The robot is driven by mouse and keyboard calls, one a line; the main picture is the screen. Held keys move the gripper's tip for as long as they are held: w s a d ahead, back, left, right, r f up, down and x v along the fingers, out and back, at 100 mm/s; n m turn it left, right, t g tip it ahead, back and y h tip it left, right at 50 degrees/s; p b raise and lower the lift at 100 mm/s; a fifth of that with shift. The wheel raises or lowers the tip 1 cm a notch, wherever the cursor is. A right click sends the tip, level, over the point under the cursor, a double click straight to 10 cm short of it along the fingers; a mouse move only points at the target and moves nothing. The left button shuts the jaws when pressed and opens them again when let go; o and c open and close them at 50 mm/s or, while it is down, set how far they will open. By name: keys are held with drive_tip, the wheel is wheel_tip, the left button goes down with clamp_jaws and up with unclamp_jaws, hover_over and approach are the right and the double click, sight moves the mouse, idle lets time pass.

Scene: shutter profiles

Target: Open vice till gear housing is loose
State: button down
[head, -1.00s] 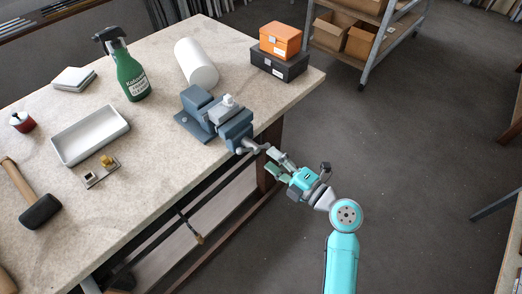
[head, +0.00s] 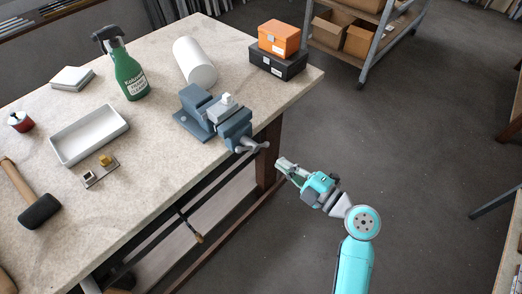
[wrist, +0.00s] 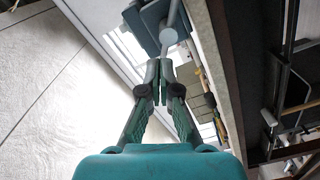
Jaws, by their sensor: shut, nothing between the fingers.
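The blue-grey vice (head: 215,117) stands at the right edge of the workbench in the head view, with its screw end and handle (head: 252,146) reaching out past the edge. A light grey block, which looks like the gear housing (head: 226,103), sits between its jaws; I cannot tell how tightly. My gripper (head: 281,163) is shut and empty, to the lower right of the handle and apart from it. In the wrist view the fingers (wrist: 158,75) are together, with the vice's screw end (wrist: 168,37) beyond the tips.
The workbench (head: 150,180) holds a green spray bottle (head: 129,73), a white roll (head: 195,63), an orange box (head: 279,38) on a black box (head: 278,64), a white tray (head: 88,135) and a mallet (head: 38,209). The floor to the right (head: 430,150) is free.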

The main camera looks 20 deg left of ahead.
wheel_tip(320, 180, up, 2)
drive_tip(key=m, duration=0.5)
wheel_tip(320, 180, up, 4)
drive_tip(key=r+m, duration=0.1)
drive_tip(key=m, duration=1.4)
hover_over(254, 148)
drive_tip(key=d, duration=0.3)
drive_tip(key=f, duration=0.1)
drive_tip(key=s+a+f, duration=0.1)
drive_tip(key=f, duration=0.1)
drive_tip(key=shift+s+a, duration=0.3)
drive_tip(key=shift+s, duration=0.1)
drive_tip(key=shift+s+a+f, duration=0.2)
drive_tip(key=shift+s+f, duration=0.05)
drive_tip(key=shift+f, duration=0.1)
